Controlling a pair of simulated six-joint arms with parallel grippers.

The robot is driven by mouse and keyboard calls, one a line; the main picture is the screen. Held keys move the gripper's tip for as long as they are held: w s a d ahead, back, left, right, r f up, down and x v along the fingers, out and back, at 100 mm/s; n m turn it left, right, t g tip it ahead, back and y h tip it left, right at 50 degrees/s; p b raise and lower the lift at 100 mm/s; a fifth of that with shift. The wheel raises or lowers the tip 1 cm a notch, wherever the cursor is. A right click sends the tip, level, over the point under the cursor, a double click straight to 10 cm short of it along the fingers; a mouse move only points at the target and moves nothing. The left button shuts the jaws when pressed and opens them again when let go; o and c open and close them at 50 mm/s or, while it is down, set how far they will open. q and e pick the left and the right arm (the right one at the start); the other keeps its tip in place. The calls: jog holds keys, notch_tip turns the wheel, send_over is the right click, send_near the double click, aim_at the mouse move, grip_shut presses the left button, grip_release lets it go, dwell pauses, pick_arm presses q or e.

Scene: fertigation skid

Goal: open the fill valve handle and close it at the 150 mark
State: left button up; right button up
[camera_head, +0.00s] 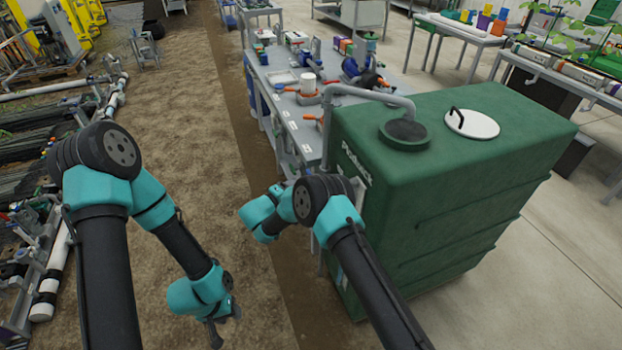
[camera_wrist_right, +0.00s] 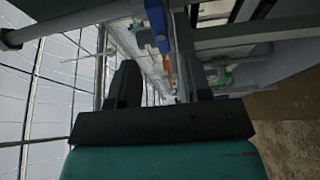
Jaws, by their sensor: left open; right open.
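The green tank (camera_head: 450,180) stands right of centre in the head view. A grey fill pipe (camera_head: 370,92) bends over its dark round opening (camera_head: 404,133). A small orange handle (camera_head: 310,117) shows beside the pipe's upright; I cannot tell for sure that it is the fill valve handle. An orange part (camera_wrist_right: 167,62) below a blue body also shows in the right wrist view. My right gripper (camera_wrist_right: 160,88) is open and empty, apart from that part; the head view hides its fingers. My left gripper (camera_head: 216,332) is open and empty, low over the ground. No 150 mark is legible.
A grey bench (camera_head: 290,105) with valves and fittings stands behind the tank. A round white lid (camera_head: 472,124) with a black handle lies on the tank top. Pipes and racks line the far left. Bare soil (camera_head: 200,120) lies open between.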

jog(key=x, duration=0.8)
jog(key=shift+w+d, duration=0.15)
jog(key=shift+c, duration=0.2)
grip_shut()
jog(key=shift+n, duration=0.4)
jog(key=n+g+y, duration=0.1)
jog(key=n+g, duration=0.1)
jog(key=n, duration=0.2)
jog(key=n+g, duration=0.2)
jog(key=n, duration=0.2)
jog(key=shift+n+g, duration=0.3)
dwell(0.4)
